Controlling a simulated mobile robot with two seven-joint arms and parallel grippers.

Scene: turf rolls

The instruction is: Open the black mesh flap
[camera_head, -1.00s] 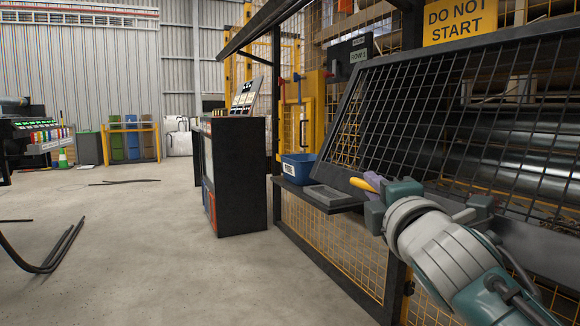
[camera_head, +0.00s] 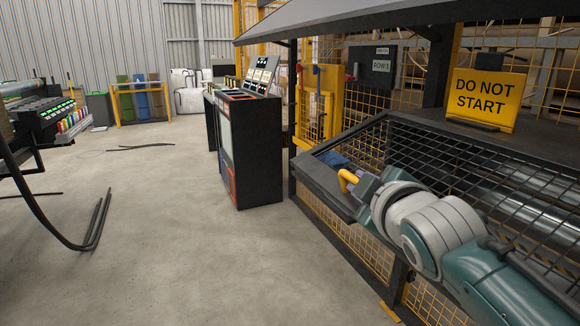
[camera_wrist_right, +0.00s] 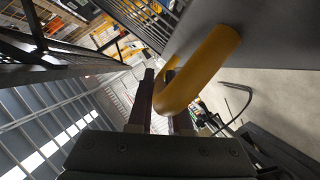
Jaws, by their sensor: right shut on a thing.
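The black mesh flap (camera_head: 497,192) is a dark framed grid on the right of the head view. It slants outward at a shallow angle, with its solid lower edge strip toward the aisle. A yellow bar handle (camera_head: 348,180) sits on that edge; it also shows large in the right wrist view (camera_wrist_right: 205,68). My right gripper (camera_head: 364,187) is shut on the handle, its fingertips partly hidden by the wrist. In the wrist view its dark fingers (camera_wrist_right: 163,95) lie around the handle. My left gripper is not in view.
A yellow DO NOT START sign (camera_head: 484,98) stands on the ledge behind the flap. A blue bin (camera_head: 335,160) shows partly behind the flap's left side. A black console (camera_head: 250,150) stands left of it. Cables (camera_head: 90,230) lie on the otherwise clear floor.

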